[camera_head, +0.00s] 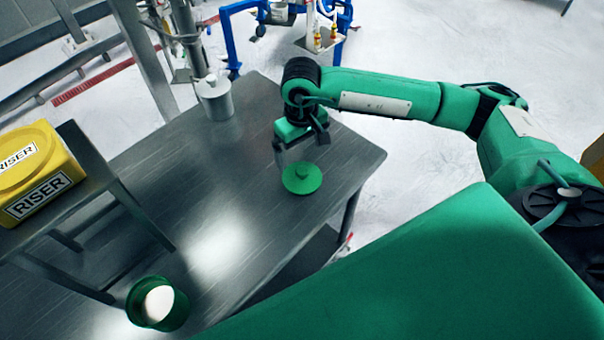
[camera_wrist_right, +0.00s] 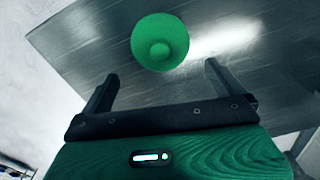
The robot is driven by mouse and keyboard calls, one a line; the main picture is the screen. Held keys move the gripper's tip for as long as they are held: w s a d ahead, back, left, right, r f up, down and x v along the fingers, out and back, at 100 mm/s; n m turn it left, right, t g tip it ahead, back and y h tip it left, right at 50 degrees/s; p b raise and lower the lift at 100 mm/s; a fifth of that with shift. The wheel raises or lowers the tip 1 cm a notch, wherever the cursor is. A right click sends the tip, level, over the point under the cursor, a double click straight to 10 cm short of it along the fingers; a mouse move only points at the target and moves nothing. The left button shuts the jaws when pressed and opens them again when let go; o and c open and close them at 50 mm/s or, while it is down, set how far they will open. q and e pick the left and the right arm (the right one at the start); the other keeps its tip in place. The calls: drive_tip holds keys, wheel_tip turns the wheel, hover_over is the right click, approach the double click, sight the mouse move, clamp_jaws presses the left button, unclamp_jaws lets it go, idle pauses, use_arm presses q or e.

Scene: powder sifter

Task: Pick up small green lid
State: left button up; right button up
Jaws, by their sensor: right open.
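The small green lid (camera_head: 302,179) lies on the metal table near its right edge, a round disc with a knob in its middle. In the right wrist view the lid (camera_wrist_right: 160,42) shows beyond the fingertips, roughly centred between them. My right gripper (camera_head: 296,150) is open and empty, just behind the lid in the head view. Its two fingers also show spread apart in the right wrist view (camera_wrist_right: 160,78), with the lid apart from them. My left gripper is not in view.
The metal table (camera_head: 200,190) is mostly bare around the lid. A green container with white contents (camera_head: 158,304) stands at the front. A yellow RISER box (camera_head: 40,172) sits on a raised stand at left. A metal cylinder (camera_head: 215,100) stands at the back edge.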

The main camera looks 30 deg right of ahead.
sight(300, 168)
wheel_tip(300, 168, down, 4)
drive_tip(key=shift+f+p, duration=0.1)
drive_tip(key=shift+p, duration=0.35)
drive_tip(key=f+p, duration=0.1)
drive_tip(key=f, duration=0.1)
drive_tip(key=f+p, duration=0.1)
drive_tip(key=f, duration=0.1)
drive_tip(key=shift+w+f+p, duration=0.2)
drive_tip(key=shift+f+p, duration=0.15)
drive_tip(key=shift+p, duration=0.05)
drive_tip(key=shift+f, duration=0.3)
drive_tip(key=c, duration=0.6)
drive_tip(key=shift+r, duration=0.1)
